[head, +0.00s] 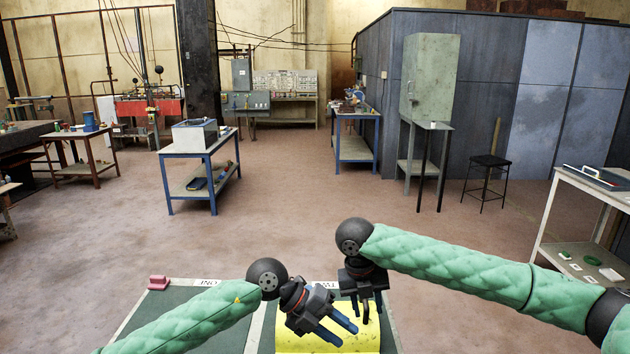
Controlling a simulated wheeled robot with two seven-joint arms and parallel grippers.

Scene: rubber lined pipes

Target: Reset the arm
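My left arm in green padding comes in from the lower left, and its gripper (345,335) is open, with two blue-grey fingers pointing down to the right. It is empty, in front of a yellow object (295,342). My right arm comes in from the right, and its gripper (366,313) points down just above and right of the left one, near the yellow object's far edge. The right fingers are small and dark, so their gap is unclear. I see nothing held in it. The two grippers are close together and appear apart.
A green work surface (190,322) with white borders lies below, with a pink block (159,283) at its far left corner. A white shelf table (585,187) stands at right. A blue-legged table (203,159), a stool (489,161) and a cabinet (430,77) stand farther off. The middle floor is clear.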

